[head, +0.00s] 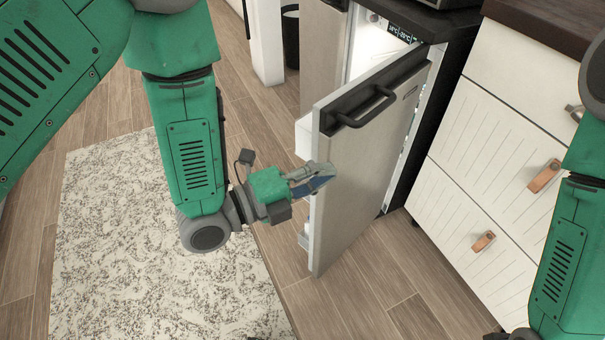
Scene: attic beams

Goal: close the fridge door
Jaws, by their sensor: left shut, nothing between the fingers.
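The fridge (322,55) stands at the top middle under a dark counter, with its lit inside partly showing. Its grey door (365,185) is swung wide open toward me, with a black handle (365,107) near the top. White door shelves show at the door's inner left side. My left gripper (325,176) is shut and empty, at the door's free left edge about halfway up. Its fingertips overlap the edge in the picture; I cannot tell whether they touch it. My right arm (562,255) shows at the right edge, but its gripper is not clearly seen.
White drawers (500,150) with leather pulls stand right of the fridge. A speckled rug (130,240) lies on the wooden floor at left. A dark bin (291,38) stands at the back. The floor in front of the door is clear.

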